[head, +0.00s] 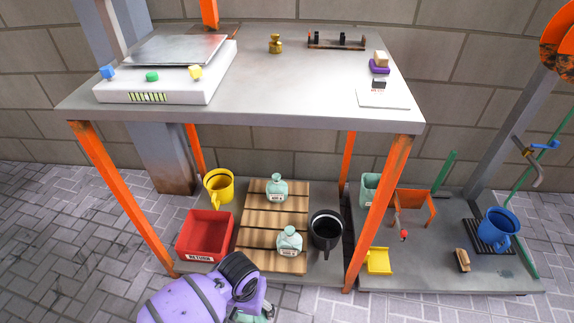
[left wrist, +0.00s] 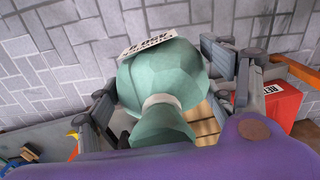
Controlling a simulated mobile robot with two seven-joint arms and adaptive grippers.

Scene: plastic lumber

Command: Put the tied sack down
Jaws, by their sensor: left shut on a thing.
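My left gripper (left wrist: 165,100) is shut on a pale green tied sack (left wrist: 160,72), with its fingers on both sides of it. The sack's neck points toward the wrist and a white printed label shows on its far side. In the head view my left gripper (head: 258,308) is low in front of the shelf, and only a bit of the held sack shows. Two similar sacks stand on a slatted wooden pallet (head: 256,219) on the lower shelf: one at the back (head: 277,188), one at the front (head: 290,241). My right gripper is not in view.
A red return bin (head: 204,236) and yellow mug (head: 218,186) are left of the pallet; a black bucket (head: 326,231) is right. Orange legs (head: 120,195) and the tabletop (head: 290,70) frame the shelf. The pallet's left half has bare slats.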

